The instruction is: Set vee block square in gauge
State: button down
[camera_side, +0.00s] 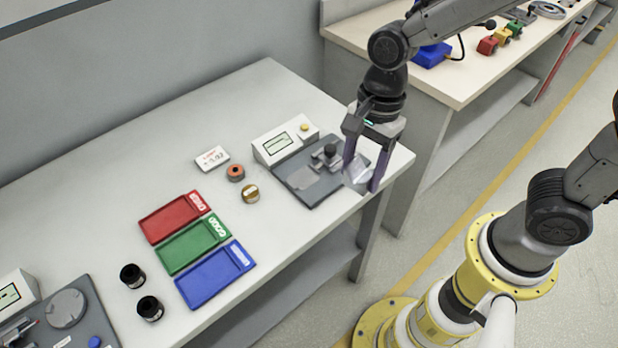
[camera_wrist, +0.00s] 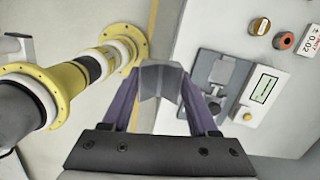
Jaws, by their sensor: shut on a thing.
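The vee block (camera_side: 357,179) is a light grey metal piece held between the purple fingers of my gripper (camera_side: 364,180). In the wrist view the vee block (camera_wrist: 161,82) shows its angled faces, with a finger of my gripper (camera_wrist: 160,95) on each side. It appears to be above the table's right front edge. The gauge (camera_side: 318,172) is a dark grey plate with a black-knobbed post and a white display box (camera_side: 285,141) behind it. It also shows in the wrist view (camera_wrist: 218,88), to the right of the block. A lighter patch lies on the plate's left part.
Red (camera_side: 174,217), green (camera_side: 193,245) and blue (camera_side: 214,274) trays lie left of the gauge. An orange-topped ring (camera_side: 235,172), a brass-topped piece (camera_side: 250,194) and a tolerance sign (camera_side: 212,158) stand nearer it. Two black cylinders (camera_side: 150,308) and another instrument (camera_side: 65,308) are at lower left.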

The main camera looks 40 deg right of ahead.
jog(key=w+d+m, duration=0.1)
jog(key=w+d, duration=0.1)
jog(key=d, duration=0.2)
send_over(302, 179)
jog(key=f, duration=0.8)
jog(key=shift+s+d+f, duration=0.15)
jog(key=shift+d+f, duration=0.15)
jog(key=shift+d, duration=0.1)
jog(key=shift+f, duration=0.2)
jog(key=shift+w+f, duration=0.2)
jog(key=shift+f, duration=1.45)
jog(key=shift+f, duration=0.15)
jog(key=shift+c, duration=0.8)
grip_release()
